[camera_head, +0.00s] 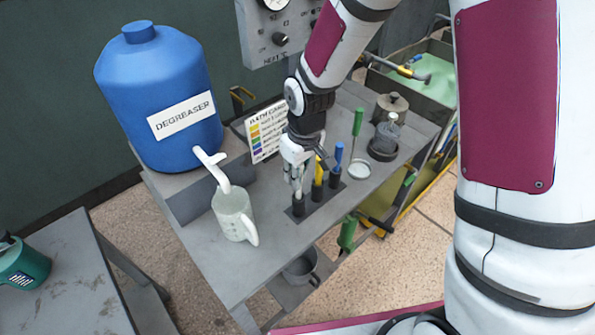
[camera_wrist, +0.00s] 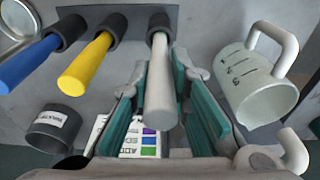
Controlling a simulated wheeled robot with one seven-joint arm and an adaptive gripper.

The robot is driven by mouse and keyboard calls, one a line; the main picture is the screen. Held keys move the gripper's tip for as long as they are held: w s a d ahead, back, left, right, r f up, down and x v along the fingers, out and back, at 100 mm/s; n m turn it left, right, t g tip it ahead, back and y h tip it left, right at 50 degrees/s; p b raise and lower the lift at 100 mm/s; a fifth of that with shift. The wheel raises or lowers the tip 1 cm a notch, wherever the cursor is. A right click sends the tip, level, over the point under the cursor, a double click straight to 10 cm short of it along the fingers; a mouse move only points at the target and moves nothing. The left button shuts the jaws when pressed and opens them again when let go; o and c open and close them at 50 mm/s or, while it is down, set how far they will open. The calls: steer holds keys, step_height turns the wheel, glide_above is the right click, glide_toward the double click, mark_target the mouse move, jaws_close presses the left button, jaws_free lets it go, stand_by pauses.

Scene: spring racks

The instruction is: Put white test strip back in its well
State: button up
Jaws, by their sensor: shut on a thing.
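The white test strip (camera_wrist: 160,95) is a pale rod between the teal pads of my gripper (camera_wrist: 162,80) in the wrist view. My gripper (camera_head: 298,167) is shut on it above the left end of the rack in the head view. The strip's far end meets the mouth of a black well (camera_wrist: 158,24) and appears to be in it; how deep, I cannot tell. That well (camera_head: 298,208) is the leftmost of three in the head view. A yellow strip (camera_head: 319,170) and a blue strip (camera_head: 338,158) stand in the other two wells.
A white jug (camera_head: 233,215) stands close left of the rack, under the spout of the blue degreaser drum (camera_head: 160,90). A colour chart (camera_head: 266,131) stands behind. A green-handled tool (camera_head: 357,122) and glass jar (camera_head: 386,137) are to the right.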

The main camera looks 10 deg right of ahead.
steer(key=shift+f+b, duration=0.5)
steer(key=shift+f, duration=1.05)
steer(key=o, duration=0.9)
steer(key=shift+r, duration=0.1)
steer(key=r, duration=0.7)
steer(key=s+r, duration=0.1)
steer(key=r, duration=0.3)
steer(key=shift+s+d+r, duration=0.1)
steer(key=shift+d+r, duration=0.25)
steer(key=shift+d, duration=0.05)
